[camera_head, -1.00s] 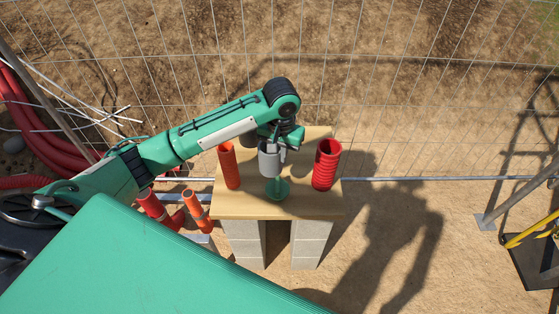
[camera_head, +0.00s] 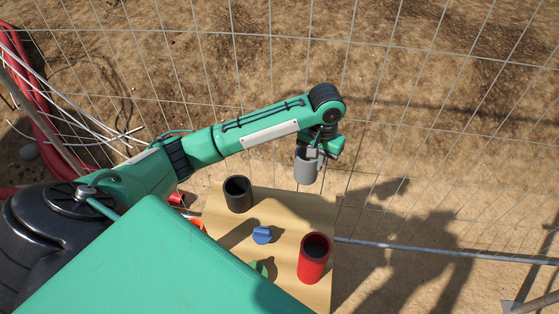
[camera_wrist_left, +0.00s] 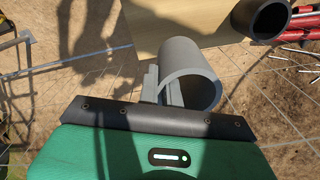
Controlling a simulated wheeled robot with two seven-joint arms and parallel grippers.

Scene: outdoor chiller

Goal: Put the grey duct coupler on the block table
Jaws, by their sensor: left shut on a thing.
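The grey duct coupler (camera_head: 306,170) is a short open tube, held upright at the end of my left arm. My left gripper (camera_head: 313,153) is shut on its wall. In the head view it hangs in front of the far right edge of the block table (camera_head: 285,203); its height above the top is unclear. In the left wrist view the coupler (camera_wrist_left: 180,60) fills the middle, with gripper fingers (camera_wrist_left: 160,88) at its near rim, and overlaps the table edge (camera_wrist_left: 150,30). My right gripper is out of view.
A black tube (camera_head: 238,194), a blue piece (camera_head: 262,235), a red tube (camera_head: 314,258) and a partly hidden green piece (camera_head: 260,268) stand on the table. Bare wood lies between them. A wire mesh fence (camera_head: 440,100) runs behind the table.

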